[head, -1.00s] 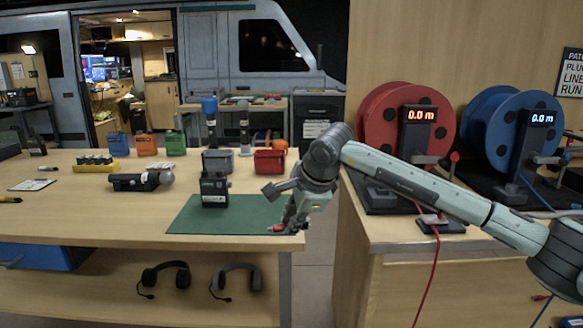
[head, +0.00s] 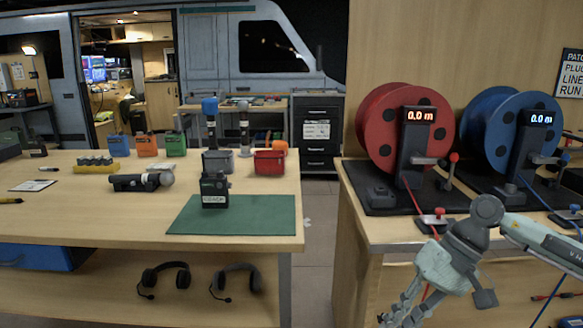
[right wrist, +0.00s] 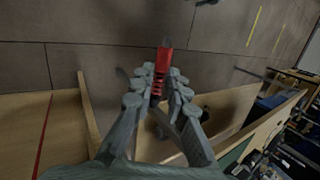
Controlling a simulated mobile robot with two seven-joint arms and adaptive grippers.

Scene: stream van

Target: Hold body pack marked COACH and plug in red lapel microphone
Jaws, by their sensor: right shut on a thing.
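The black body pack marked COACH (head: 214,191) stands upright on the left part of the green mat (head: 260,215). My right gripper (head: 398,318) is low in front of the reel cabinet, right of the mat and well away from the pack. In the right wrist view my right gripper (right wrist: 160,80) is shut on a red ribbed plug-like piece with a dark tip (right wrist: 163,62). I cannot tell whether this is the red lapel microphone or only its plug. The head view does not show the held piece clearly. My left gripper is not in view.
Red (head: 380,130) and blue (head: 490,125) cable reels stand on the right cabinet. A red cable hangs down its front. Grey (head: 217,162) and red (head: 268,162) bins stand behind the mat. Headsets (head: 165,278) lie on the lower shelf. The mat's right half is clear.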

